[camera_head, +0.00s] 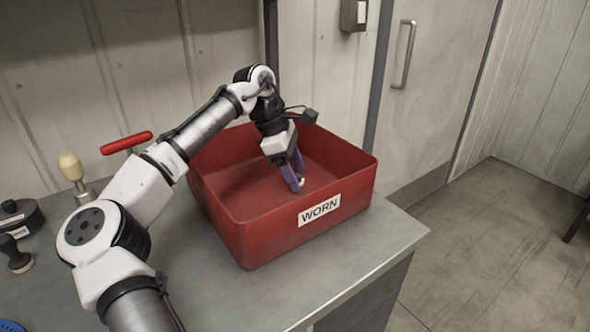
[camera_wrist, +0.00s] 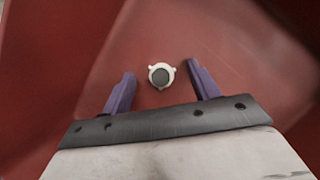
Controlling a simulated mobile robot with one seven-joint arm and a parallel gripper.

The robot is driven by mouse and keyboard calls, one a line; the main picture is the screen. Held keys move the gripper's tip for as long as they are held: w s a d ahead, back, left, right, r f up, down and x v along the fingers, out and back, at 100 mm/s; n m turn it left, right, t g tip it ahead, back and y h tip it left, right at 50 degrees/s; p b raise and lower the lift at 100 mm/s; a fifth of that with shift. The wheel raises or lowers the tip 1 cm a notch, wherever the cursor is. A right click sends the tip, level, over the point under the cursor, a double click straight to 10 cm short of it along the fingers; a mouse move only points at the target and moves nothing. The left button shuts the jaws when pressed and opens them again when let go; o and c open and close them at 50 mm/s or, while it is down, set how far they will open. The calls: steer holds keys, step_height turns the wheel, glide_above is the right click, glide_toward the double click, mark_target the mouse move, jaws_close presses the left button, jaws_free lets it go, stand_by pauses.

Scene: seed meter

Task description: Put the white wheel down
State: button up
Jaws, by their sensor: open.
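The white wheel (camera_wrist: 152,73) is a small white ring with a dark round centre and short bumps on its rim. In the wrist view it lies on the red floor of the bin, between and slightly beyond my fingertips. In the head view a bit of it (camera_head: 301,182) shows beside the fingers; the rest is hidden. My gripper (camera_head: 295,183) reaches down inside the red bin (camera_head: 285,232), which has a label reading WORN. In the wrist view the two purple fingers (camera_wrist: 160,76) are spread apart, with no contact on the wheel visible.
The bin's walls surround my gripper. It stands on a grey counter (camera_head: 345,280) near the front right edge. A red handle (camera_head: 127,143), a wooden-knobbed tool (camera_head: 72,170) and dark items (camera_head: 18,217) lie at the left. A door (camera_head: 430,90) stands behind.

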steer(key=shift+r, duration=0.1)
steer(key=v, duration=1.2)
